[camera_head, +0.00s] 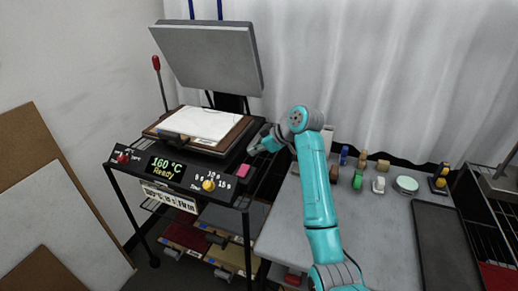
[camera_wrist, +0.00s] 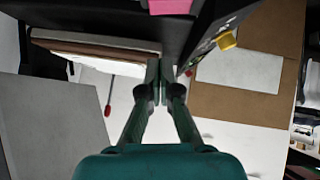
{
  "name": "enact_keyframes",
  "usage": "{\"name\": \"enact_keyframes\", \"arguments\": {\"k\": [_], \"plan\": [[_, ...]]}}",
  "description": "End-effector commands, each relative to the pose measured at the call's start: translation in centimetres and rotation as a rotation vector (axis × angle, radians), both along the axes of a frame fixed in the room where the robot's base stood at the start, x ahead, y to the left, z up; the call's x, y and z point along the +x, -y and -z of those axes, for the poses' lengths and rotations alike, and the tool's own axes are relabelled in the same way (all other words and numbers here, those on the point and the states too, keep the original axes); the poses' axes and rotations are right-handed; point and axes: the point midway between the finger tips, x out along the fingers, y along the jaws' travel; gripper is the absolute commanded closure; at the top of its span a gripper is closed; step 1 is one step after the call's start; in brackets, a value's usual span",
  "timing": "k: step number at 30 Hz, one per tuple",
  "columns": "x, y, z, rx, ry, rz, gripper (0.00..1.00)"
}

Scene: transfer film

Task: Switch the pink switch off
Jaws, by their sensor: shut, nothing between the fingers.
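The pink switch (camera_head: 243,170) sits on the right part of the heat press's black top, near the front panel. It also shows, cut off, at the top edge of the wrist view (camera_wrist: 170,6). My gripper (camera_head: 255,148) is just behind and to the right of it in the head view, apart from it as far as I can tell. In the wrist view my gripper (camera_wrist: 167,68) has its fingers together and empty, with the switch beyond the fingertips. Whether the switch is on or off is too small to tell.
The press's grey upper plate (camera_head: 208,55) is raised above a white sheet (camera_head: 200,123). The display (camera_head: 165,167) reads 160 °C Ready. A red knob (camera_head: 123,157) and a yellow knob (camera_head: 209,185) sit on the panel. Several small items stand on the grey table (camera_head: 285,225) at right.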

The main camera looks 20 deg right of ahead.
Motion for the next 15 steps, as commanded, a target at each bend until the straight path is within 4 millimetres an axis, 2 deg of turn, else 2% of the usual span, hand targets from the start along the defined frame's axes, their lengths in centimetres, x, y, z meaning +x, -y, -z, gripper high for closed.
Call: {"name": "enact_keyframes", "arguments": {"k": [9,15], "plan": [[3.5,-2.5,4.2,0.0,-0.002,-0.001,1.0],[3.8,-2.0,6.8,0.001,-0.002,0.001,1.0]]}}
